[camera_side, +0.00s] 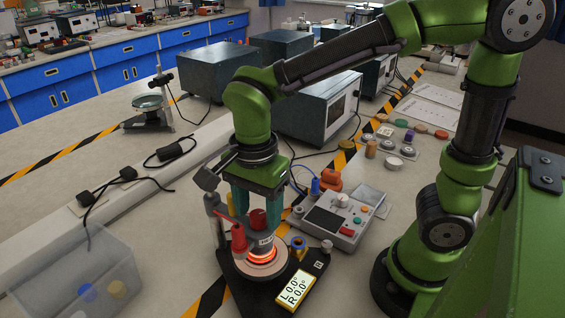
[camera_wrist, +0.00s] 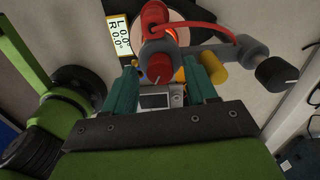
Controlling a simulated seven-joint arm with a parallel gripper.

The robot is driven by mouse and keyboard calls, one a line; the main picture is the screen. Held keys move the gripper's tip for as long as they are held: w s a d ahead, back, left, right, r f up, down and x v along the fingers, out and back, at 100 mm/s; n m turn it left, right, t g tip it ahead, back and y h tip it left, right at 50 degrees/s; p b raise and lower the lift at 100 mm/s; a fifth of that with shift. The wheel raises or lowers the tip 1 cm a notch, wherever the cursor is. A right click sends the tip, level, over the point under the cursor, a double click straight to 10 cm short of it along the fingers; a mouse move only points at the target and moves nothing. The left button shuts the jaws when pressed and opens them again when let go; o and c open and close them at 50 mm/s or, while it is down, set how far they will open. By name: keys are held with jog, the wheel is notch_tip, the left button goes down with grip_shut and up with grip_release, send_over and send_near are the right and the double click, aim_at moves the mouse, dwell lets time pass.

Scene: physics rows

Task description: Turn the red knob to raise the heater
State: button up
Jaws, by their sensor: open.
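The heater stand has a black base (camera_side: 308,262) and an orange-glowing ring (camera_side: 262,256); the ring also shows partly in the wrist view (camera_wrist: 183,36). A red knob (camera_side: 259,218) faces my gripper; it also shows in the wrist view (camera_wrist: 158,68). My gripper (camera_side: 256,212) points down with its teal fingers open, one on each side of the red knob. In the wrist view my gripper (camera_wrist: 160,66) shows the knob between the fingertips, with no clear contact. A display (camera_side: 296,288) reads L 0.0° and R 0.0°.
A red nozzle-like part (camera_side: 238,236) stands close beside the knob. A black knob (camera_wrist: 276,73) ends the stand's side arm. A grey control box (camera_side: 340,216) is at the right, a clear bin (camera_side: 75,270) at the left. The bench between bin and stand is mostly free.

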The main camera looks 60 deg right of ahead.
jog(key=shift+c, duration=0.2)
jog(key=c, duration=1)
jog(key=n, duration=0.5)
jog(key=shift+n, duration=0.3)
jog(key=n, duration=1.2)
jog(key=shift+n, duration=0.3)
jog(key=n, duration=0.5)
jog(key=shift+n, duration=0.4)
